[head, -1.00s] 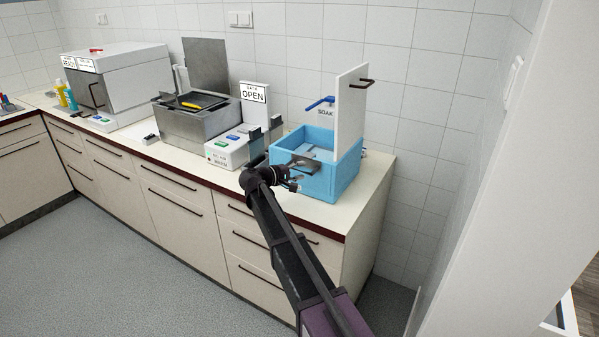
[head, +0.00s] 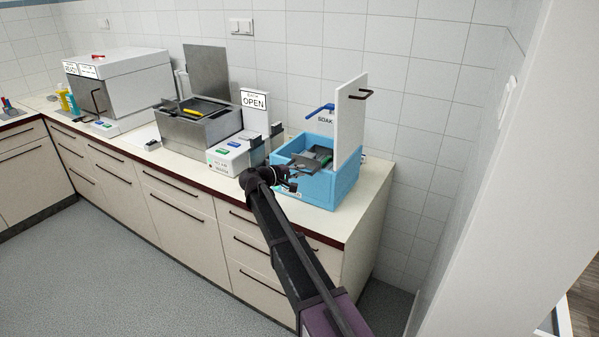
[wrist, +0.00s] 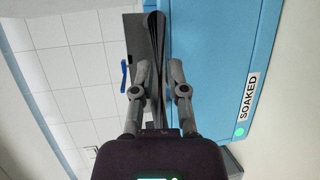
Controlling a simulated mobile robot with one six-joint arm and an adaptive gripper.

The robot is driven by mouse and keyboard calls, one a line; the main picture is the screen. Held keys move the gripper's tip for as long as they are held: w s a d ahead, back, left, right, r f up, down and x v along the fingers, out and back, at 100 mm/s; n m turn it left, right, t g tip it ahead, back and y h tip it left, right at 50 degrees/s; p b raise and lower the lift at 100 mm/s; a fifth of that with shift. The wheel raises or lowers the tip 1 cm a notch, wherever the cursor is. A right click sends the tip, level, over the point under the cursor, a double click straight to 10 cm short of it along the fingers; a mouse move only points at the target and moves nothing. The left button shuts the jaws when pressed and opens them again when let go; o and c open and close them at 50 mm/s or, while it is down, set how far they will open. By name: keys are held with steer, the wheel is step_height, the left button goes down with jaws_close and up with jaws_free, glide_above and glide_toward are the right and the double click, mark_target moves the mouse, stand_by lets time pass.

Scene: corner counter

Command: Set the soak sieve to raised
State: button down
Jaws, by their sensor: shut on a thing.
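The soak tub is a light blue open box (head: 325,190) at the right end of the counter. A grey sieve (head: 318,157) shows at its mouth, near rim height; its underside is hidden. My gripper (head: 290,180) is at the tub's front left side. In the wrist view my gripper (wrist: 157,85) is shut on a dark, narrow bar (wrist: 155,50), which looks like the sieve's handle. The tub's blue wall (wrist: 215,50) lies just right of the fingers there, with a "SOAKED" label (wrist: 249,97) and a green light (wrist: 240,132).
A white upright panel (head: 350,115) with a dark handle stands at the tub's right. A blue lever (head: 320,110) is on the wall behind. A white control box (head: 233,158) and an open steel bath (head: 198,130) stand to the left. The floor in front is clear.

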steer(key=shift+r+p, duration=1.95)
steer(key=shift+r, duration=0.35)
steer(key=shift+w, duration=0.1)
steer(key=c, duration=0.6)
jaws_free()
steer(key=shift+r, duration=0.15)
steer(key=shift+c, duration=0.2)
steer(key=shift+f, duration=0.25)
